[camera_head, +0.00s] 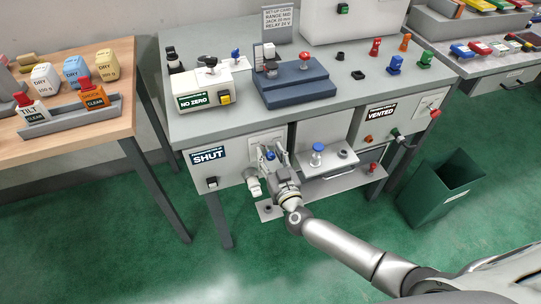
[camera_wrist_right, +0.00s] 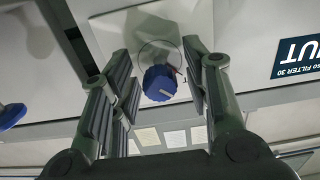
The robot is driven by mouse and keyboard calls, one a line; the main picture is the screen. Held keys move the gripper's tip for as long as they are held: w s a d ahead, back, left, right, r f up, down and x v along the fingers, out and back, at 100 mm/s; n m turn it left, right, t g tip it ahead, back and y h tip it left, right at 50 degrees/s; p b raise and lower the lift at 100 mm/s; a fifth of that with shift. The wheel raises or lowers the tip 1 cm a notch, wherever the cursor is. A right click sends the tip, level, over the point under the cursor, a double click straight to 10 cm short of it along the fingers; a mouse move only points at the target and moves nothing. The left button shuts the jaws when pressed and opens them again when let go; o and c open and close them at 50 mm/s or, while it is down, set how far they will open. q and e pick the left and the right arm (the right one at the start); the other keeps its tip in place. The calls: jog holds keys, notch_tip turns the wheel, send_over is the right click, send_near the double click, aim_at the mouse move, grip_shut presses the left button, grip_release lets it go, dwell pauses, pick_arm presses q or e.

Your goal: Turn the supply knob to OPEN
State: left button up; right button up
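The blue supply knob (camera_head: 270,154) sits on a pale square plate on the front of the workbench, right of a dark blue sign (camera_head: 208,154) reading SHUT. My right gripper (camera_head: 277,157) is at the knob, reaching up from below. In the right wrist view the knob (camera_wrist_right: 160,83) lies between the two spread fingers (camera_wrist_right: 163,78). Gaps show on both sides of it, so the fingers are around it but not closed on it. The knob's pointer cannot be made out clearly. Part of the SHUT sign (camera_wrist_right: 296,55) shows at the right edge there. My left gripper is not in view.
A white fitting (camera_head: 253,186) hangs just left of my right gripper. A shelf with a blue-topped part (camera_head: 317,155) is to the right, beside a VENTED sign (camera_head: 381,113). A green bin (camera_head: 440,190) stands on the floor at right. Open floor lies in front.

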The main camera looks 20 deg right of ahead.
grip_shut()
jog(key=shift+m, duration=1.3)
jog(key=m, duration=0.3)
jog(key=shift+f+m, duration=0.1)
jog(key=shift+m, duration=0.2)
jog(key=m, duration=0.5)
jog(key=shift+b, duration=0.4)
jog(key=m+b, duration=0.1)
jog(key=m, duration=0.2)
jog(key=shift+m, duration=0.4)
jog(key=shift+m+b, duration=0.4)
jog(key=shift+m, duration=1)
